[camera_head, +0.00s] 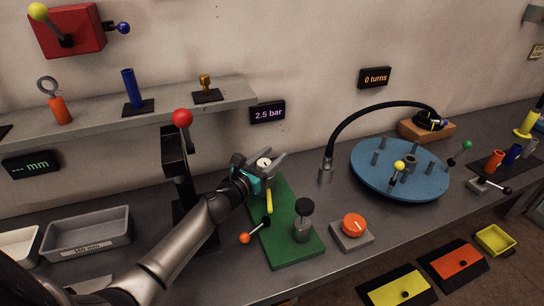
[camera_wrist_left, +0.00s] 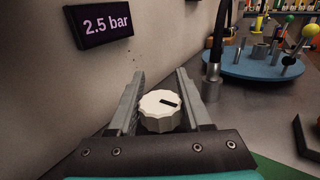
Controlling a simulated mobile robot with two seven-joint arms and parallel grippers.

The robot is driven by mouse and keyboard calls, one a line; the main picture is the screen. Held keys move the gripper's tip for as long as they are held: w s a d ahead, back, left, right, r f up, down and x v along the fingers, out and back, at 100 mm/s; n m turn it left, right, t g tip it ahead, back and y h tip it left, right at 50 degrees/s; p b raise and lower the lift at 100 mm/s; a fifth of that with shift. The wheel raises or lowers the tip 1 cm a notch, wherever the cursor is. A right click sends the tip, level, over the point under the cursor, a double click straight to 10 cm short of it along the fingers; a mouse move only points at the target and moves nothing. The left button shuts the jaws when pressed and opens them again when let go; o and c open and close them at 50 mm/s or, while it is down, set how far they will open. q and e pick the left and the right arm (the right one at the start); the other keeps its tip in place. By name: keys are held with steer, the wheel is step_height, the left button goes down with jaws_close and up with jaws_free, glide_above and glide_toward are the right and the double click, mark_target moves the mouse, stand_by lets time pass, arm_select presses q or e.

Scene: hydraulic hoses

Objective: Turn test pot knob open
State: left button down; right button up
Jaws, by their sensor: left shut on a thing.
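The test pot knob (camera_head: 264,162) is a white, ridged round knob at the back end of the green board (camera_head: 290,240). It also shows in the left wrist view (camera_wrist_left: 160,112), with a black pointer mark on its top toward the right. My left gripper (camera_head: 263,157) reaches in from the left and is shut on the knob, one finger on each side. The knob's lower part is hidden behind the gripper body. A display (camera_head: 268,113) on the wall reads 2.5 bar. My right gripper is not in view.
A red-ball lever (camera_head: 182,118) stands left of my gripper. A black-topped post (camera_head: 304,220) and an orange-tipped lever (camera_head: 246,238) are near the green board's front. An orange knob (camera_head: 354,226), a curved black hose (camera_head: 345,122) and a blue disc (camera_head: 400,183) lie to the right.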

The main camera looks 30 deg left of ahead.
arm_select(q)
steer(key=shift+n+y, duration=0.3)
steer(key=n+y, duration=0.1)
steer(key=y, duration=0.2)
steer(key=shift+a+n+p, duration=0.25)
steer(key=shift+n+p, duration=0.1)
steer(key=shift+n, duration=0.05)
steer(key=n+y, duration=0.1)
steer(key=y, duration=0.1)
steer(key=shift+a+n+g+y, duration=0.25)
steer(key=shift+n+g+y, duration=0.05)
steer(key=shift+n, duration=0.1)
steer(key=n+y+b, duration=0.1)
steer(key=n+g+y+b, duration=0.1)
steer(key=y, duration=0.1)
steer(key=shift+s+a+f, duration=0.15)
steer(key=shift+a+f, duration=0.05)
steer(key=shift+a, duration=0.15)
steer(key=shift+s+a+r+n+g+y+b, duration=0.1)
steer(key=shift+a+n+g+y+b, duration=0.1)
steer(key=shift+n+g+y+b, duration=0.55)
steer(key=shift+s+a+n+g+y+b, duration=0.15)
steer(key=shift+n+g+y+b, duration=0.35)
steer(key=shift+y, duration=0.55)
steer(key=shift+c, duration=1.7)
jaws_free()
steer(key=shift+r, duration=0.1)
